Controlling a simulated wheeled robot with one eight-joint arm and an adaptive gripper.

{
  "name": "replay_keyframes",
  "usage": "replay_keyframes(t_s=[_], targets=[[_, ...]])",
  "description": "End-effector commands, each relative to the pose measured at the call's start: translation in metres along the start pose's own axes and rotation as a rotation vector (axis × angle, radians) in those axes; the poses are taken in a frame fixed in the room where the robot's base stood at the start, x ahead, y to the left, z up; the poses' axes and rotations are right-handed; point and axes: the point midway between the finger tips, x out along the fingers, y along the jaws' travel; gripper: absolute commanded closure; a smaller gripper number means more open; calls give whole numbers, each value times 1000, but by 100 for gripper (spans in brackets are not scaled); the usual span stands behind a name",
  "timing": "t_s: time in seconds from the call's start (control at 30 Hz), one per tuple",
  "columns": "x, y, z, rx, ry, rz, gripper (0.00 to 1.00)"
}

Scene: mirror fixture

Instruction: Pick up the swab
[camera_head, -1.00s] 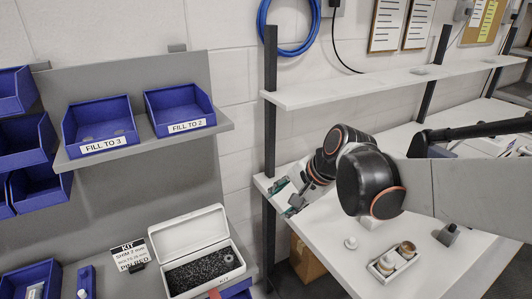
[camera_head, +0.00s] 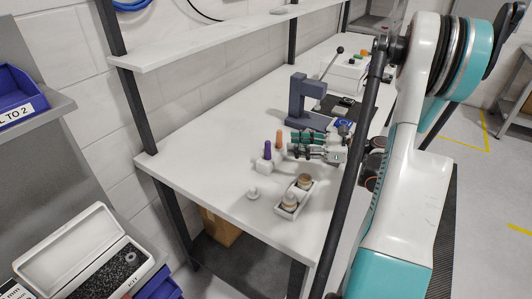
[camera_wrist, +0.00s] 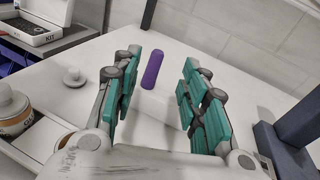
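A purple swab-like stick (camera_head: 267,150) and an orange one (camera_head: 279,139) stand upright in a white block (camera_head: 266,165) on the bench. I cannot tell for certain which one the task means. My gripper (camera_head: 296,145) is just right of them in the head view, low over the bench. In the wrist view my gripper (camera_wrist: 160,84) is open, with green pads well apart. The purple stick (camera_wrist: 152,69) shows in the gap between the pads, beyond the palm, and nothing is gripped. The orange stick is not visible in the wrist view.
A white tray with two jars (camera_head: 296,197) and a small white knobbed piece (camera_head: 253,193) lie near the front. A dark blue-grey stand (camera_head: 302,105) is behind my gripper. A lever box (camera_head: 345,72) stands farther back. The bench's left part (camera_head: 190,140) is clear.

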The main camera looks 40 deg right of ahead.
Motion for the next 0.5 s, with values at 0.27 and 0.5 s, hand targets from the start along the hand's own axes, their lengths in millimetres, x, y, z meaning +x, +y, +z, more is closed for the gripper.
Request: replay_keyframes(t_s=[0.27, 0.5], targets=[[-37, 1, -21, 89, -96, -20, 60], [4, 1, -18, 91, -98, -16, 60]])
